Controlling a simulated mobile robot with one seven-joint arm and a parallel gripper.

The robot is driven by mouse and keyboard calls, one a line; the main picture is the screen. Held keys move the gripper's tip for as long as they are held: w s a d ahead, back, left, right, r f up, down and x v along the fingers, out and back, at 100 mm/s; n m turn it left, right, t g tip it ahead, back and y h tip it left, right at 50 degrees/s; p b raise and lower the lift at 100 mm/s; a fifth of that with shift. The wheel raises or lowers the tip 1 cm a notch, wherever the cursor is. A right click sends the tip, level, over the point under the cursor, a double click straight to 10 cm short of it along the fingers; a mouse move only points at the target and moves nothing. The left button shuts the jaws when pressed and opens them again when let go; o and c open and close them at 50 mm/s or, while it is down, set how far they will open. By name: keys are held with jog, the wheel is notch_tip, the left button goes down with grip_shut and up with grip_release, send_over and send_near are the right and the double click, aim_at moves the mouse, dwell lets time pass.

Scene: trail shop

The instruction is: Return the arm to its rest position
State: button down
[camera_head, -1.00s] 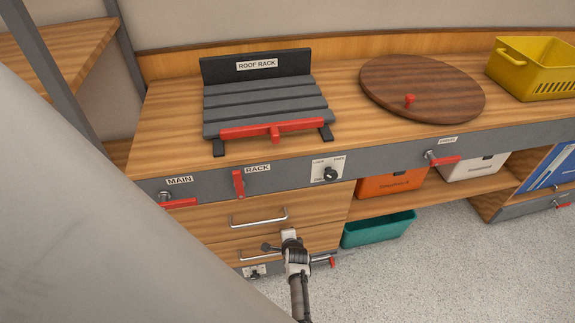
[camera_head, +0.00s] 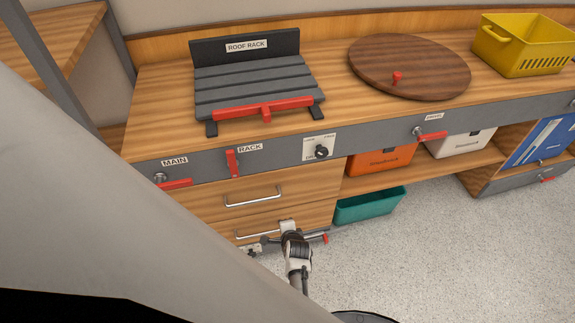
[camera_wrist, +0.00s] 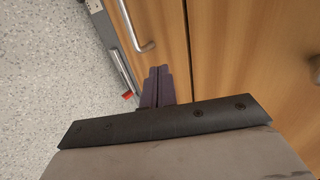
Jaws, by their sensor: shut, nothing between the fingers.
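My gripper shows in the wrist view (camera_wrist: 157,88) with its dark fingers together and nothing between them. The wooden drawer fronts and a metal drawer handle (camera_wrist: 148,47) lie beyond the fingers in that view. The fingertips are hard to make out there. I cannot tell whether the gripper touches the drawer front.
The counter carries the roof rack (camera_head: 255,85), a round wooden board (camera_head: 410,62) with a red knob, and a yellow basket (camera_head: 525,45). A teal bin (camera_head: 370,206) sits under the shelf with an orange box (camera_head: 380,162). The speckled floor (camera_head: 430,250) is clear at right.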

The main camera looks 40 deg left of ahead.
jog(key=v, duration=0.5)
jog(key=shift+s+d+r, duration=0.15)
jog(key=shift+d+r, duration=0.05)
jog(key=shift+r, duration=0.05)
